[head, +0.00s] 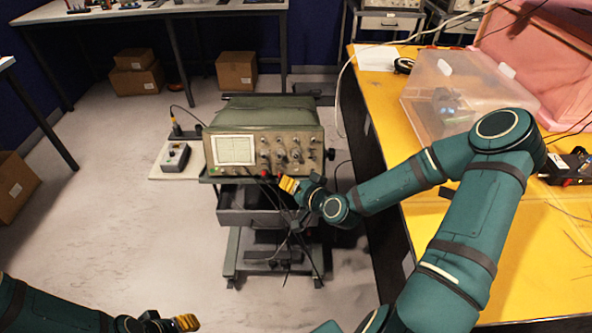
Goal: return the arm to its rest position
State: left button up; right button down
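My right arm, dark green, comes in from the lower right, bends at a high elbow over the yellow table and reaches left. Its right gripper (289,185), with yellow fingertips, is in front of the lower front of the oscilloscope (285,135) on the cart. Whether it touches the oscilloscope or is open or shut is too small to tell. My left arm lies low at the bottom left corner. Its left gripper (187,322) shows yellow fingertips at the bottom edge, over the floor. Its opening cannot be made out.
The yellow table (470,225) carries a clear plastic box (455,90), pink foam (545,45) and a black device (570,167) near my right arm. The cart (235,205) has hanging cables. A small control box (175,155) stands left of the oscilloscope.

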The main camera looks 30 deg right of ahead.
dwell(0.4)
jog(key=s+a+f+n+g+y, duration=0.25)
jog(key=a+f, duration=0.25)
jog(key=a, duration=0.5)
jog(key=s+a+f+n+g, duration=0.2)
jog(key=s+a+f+g, duration=0.2)
jog(key=s, duration=0.3)
jog(key=s+a+f+n+g, duration=0.2)
jog(key=s+a+f+g, duration=0.2)
jog(key=s, duration=0.3)
jog(key=shift+a+g+h, duration=0.35)
jog(key=shift+a+g, duration=0.5)
jog(key=shift+a, duration=0.05)
